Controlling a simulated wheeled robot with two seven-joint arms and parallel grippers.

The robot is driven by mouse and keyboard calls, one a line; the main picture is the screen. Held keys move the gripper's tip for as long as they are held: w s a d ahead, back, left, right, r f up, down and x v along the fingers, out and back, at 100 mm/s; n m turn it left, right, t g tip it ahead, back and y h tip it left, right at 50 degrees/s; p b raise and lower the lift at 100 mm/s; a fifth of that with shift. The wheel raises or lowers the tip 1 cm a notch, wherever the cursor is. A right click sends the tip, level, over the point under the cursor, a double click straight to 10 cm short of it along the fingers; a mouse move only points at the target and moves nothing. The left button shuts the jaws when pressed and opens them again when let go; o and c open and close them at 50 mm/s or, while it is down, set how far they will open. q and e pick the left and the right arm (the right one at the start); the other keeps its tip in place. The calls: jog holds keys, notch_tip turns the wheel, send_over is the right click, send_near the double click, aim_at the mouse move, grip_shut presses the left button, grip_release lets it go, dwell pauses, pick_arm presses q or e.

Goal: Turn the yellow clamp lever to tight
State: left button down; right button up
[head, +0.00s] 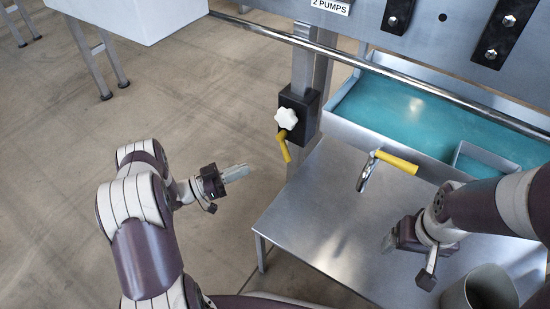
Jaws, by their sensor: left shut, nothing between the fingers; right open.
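A yellow lever (284,146) hangs down, slightly tilted, from a black clamp block (299,112) on the upright metal post. A white star knob (286,118) sits just above the lever. A second yellow handle (397,162) lies roughly level on a metal tap-like fitting (367,174) above the steel table, to the right. My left gripper (238,173) is shut and empty, left of and a little lower in the picture than the hanging lever, apart from it. My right gripper (391,243) is open over the steel table; its fingers are mostly hidden by its own hand.
The steel table (330,215) is mostly bare. A grey cup-like container (480,288) stands at its lower right. A teal-floored tray (400,105) lies behind. A metal rail (385,78) crosses above. Open floor (120,90) lies left of the post.

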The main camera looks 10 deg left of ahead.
aim_at(285, 148)
notch_tip(285, 148, down, 5)
jog(key=b, duration=0.4)
jog(key=shift+r, duration=0.2)
pick_arm(q)
jog(key=x, duration=1)
pick_arm(e)
jog(key=shift+s, duration=0.15)
